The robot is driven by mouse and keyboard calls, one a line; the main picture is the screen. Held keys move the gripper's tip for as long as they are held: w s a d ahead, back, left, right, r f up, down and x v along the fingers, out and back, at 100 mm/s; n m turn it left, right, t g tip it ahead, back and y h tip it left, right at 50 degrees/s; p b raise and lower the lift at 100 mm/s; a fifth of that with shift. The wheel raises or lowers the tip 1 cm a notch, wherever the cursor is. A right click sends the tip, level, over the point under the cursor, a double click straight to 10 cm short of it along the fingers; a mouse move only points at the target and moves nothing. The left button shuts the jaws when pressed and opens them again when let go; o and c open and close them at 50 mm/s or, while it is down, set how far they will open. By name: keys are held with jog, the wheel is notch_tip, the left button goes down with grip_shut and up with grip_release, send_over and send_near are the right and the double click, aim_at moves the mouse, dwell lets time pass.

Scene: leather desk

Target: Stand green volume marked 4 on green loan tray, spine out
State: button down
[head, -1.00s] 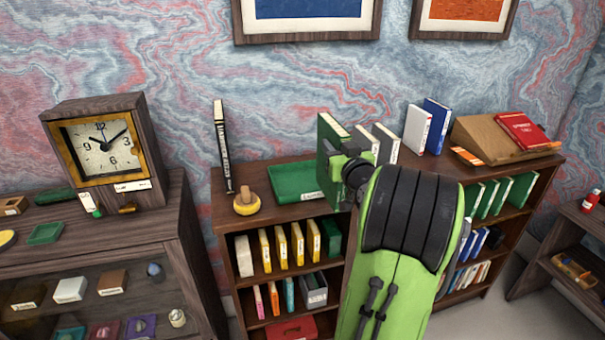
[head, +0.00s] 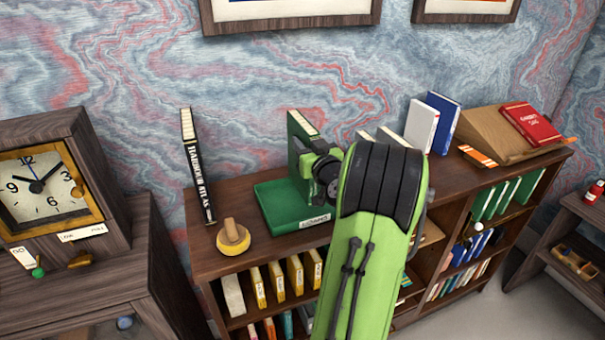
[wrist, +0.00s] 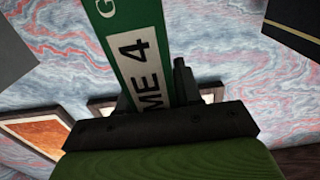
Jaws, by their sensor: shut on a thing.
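The green volume (head: 300,138) is upright in the head view, at the back right part of the green loan tray (head: 272,222). Its lower part is partly hidden by my arm, and I cannot tell whether it touches the tray. In the wrist view its green spine (wrist: 112,42) shows a white label ending in "ME 4". My gripper (head: 318,178) is shut on the volume; in the wrist view its dark jaws (wrist: 165,122) close around the spine's near end. The tray has a white label on its front edge.
A tall black Harbour Atlas (head: 197,165) stands left of the tray, and a yellow round object with a wooden knob (head: 232,238) sits in front. Pale books (head: 390,137), a white book (head: 420,127) and a blue book (head: 441,120) stand to the right. A wooden slope (head: 490,130) holds a red book.

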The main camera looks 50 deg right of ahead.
notch_tip(320, 180, down, 5)
jog(key=shift+w+d+b, duration=0.1)
jog(key=shift+w+b, duration=0.05)
jog(key=shift+b, duration=0.2)
jog(key=c, duration=1.2)
grip_release()
jog(key=shift+f, duration=0.15)
jog(key=o, duration=0.4)
jog(key=shift+o, duration=0.2)
